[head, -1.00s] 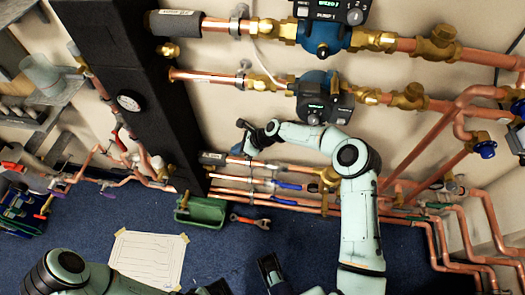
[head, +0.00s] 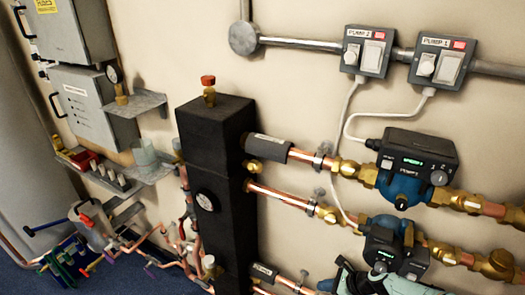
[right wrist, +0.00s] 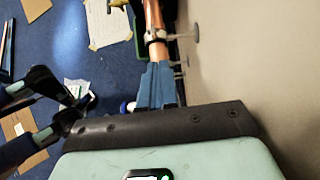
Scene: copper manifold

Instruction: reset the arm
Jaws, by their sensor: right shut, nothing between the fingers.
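My right gripper (right wrist: 157,85) is shut and empty; its blue fingers point along a copper pipe (right wrist: 154,25) beside the wall in the right wrist view. I cannot tell whether they touch the pipe. In the head view only a bit of the right gripper (head: 326,285) shows at the bottom edge, beside my pale green right arm (head: 385,284). Dark parts at the left of the right wrist view look like my left gripper (right wrist: 70,105), over the blue floor; its jaw state is unclear. The left arm is outside the head view.
A black column (head: 215,140) with a gauge stands left of the pumps (head: 405,170) and copper pipes. Wall shelves (head: 135,105) and grey boxes (head: 90,100) are at the left. A paper sheet (right wrist: 108,22) lies on the floor, which has open room.

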